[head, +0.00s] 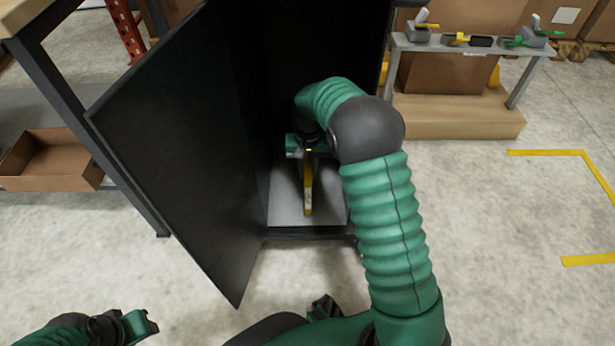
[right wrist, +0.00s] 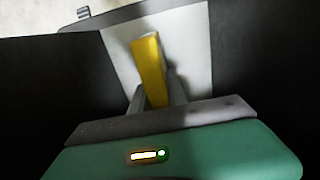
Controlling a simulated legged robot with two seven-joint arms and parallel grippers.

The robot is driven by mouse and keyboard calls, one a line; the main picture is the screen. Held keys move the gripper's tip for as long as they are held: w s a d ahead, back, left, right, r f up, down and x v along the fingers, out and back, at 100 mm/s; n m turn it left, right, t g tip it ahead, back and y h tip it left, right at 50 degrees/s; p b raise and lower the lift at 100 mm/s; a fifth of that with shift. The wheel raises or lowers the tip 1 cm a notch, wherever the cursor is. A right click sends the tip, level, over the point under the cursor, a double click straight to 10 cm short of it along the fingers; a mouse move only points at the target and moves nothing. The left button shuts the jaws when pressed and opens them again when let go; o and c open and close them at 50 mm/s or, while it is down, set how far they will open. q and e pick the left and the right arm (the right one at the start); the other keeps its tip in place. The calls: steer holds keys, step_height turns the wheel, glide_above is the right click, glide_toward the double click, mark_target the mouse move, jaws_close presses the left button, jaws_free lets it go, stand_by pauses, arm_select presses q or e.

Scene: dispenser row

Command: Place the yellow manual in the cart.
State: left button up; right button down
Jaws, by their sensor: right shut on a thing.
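The yellow manual (head: 308,190) stands on edge inside a dark open cabinet (head: 250,60), over its pale floor. In the right wrist view the manual (right wrist: 148,68) rises between the fingers of my right gripper (right wrist: 160,95). My right gripper (head: 308,152) is inside the cabinet, shut on the manual. Whether the manual touches the cabinet floor cannot be told. My left gripper (head: 138,324) is at the bottom left, away from the cabinet; its finger gap is not clear. No cart can be made out.
The cabinet's dark door (head: 180,150) stands open to the left of my right arm. A workbench with an open cardboard box (head: 55,160) is at the left. A small grey table (head: 470,46) with tools stands at the back right. The floor at right is clear, with yellow tape lines (head: 545,153).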

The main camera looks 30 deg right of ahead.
steer(key=shift+a, duration=0.4)
steer(key=c, duration=1.3)
jaws_free()
steer(key=shift+d, duration=0.15)
step_height(320, 180, up, 12)
steer(key=p, duration=0.9)
steer(key=shift+p, duration=0.35)
steer(key=shift+s+a+r, duration=0.2)
steer(key=shift+a+r, duration=0.05)
steer(key=shift+r, duration=0.05)
steer(key=s+a+n+t, duration=0.1)
steer(key=s+a+n, duration=0.1)
steer(key=s+a, duration=0.2)
steer(key=s+a+n, duration=0.2)
steer(key=s+a, duration=0.2)
steer(key=s, duration=0.4)
steer(key=s+a+f+n+t, duration=0.1)
steer(key=s+a+n, duration=0.1)
steer(key=s+a, duration=0.2)
steer(key=shift+s+t, duration=0.3)
steer(key=shift+s, duration=0.9)
